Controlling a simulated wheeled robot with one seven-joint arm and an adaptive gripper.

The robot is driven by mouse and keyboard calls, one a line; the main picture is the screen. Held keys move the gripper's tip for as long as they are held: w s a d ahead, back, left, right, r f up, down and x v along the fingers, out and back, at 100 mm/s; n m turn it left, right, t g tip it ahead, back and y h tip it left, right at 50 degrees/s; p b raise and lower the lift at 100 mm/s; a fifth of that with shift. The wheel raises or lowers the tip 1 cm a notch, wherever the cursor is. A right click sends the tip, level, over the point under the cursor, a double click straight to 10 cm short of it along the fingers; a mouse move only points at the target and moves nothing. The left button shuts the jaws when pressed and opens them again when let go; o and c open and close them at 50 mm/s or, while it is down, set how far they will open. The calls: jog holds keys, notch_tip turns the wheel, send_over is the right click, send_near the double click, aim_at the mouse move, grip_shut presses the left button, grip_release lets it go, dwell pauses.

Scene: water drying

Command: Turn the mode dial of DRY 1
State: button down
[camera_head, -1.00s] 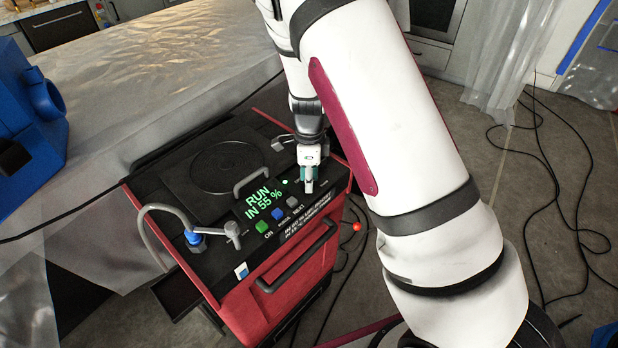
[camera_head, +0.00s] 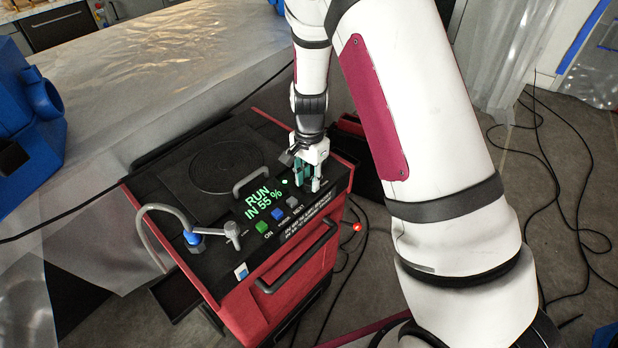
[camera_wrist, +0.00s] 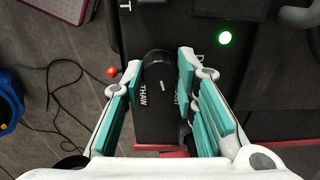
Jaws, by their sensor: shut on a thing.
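A red machine with a black top (camera_head: 180,185) stands beside the covered table, its green display (camera_head: 264,205) reading "RUN IN 55 %". I cannot read a DRY 1 label on it. In the wrist view, a round black dial (camera_wrist: 158,68) with a white pointer mark sits between my fingertips, with "THAW" printed at its left and a partly covered word at its right. My gripper (camera_wrist: 160,64) is shut on the dial, one teal-padded finger on each side. In the head view, my gripper (camera_head: 308,187) points down at the panel's right end and hides the dial.
Green (camera_head: 262,227), blue (camera_head: 277,215) and grey (camera_head: 292,202) buttons lie left of my gripper. A bent grey hose (camera_head: 165,209) and a front handle (camera_head: 298,257) stick out from the machine. Black cables lie on the floor at right (camera_head: 560,190).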

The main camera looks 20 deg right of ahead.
aim_at(309, 181)
jog(key=n, duration=0.7)
jog(key=shift+b, duration=0.35)
jog(key=n, duration=0.6)
jog(key=shift+n, duration=0.4)
jog(key=c, duration=1.3)
grip_release()
jog(key=shift+r, duration=6)
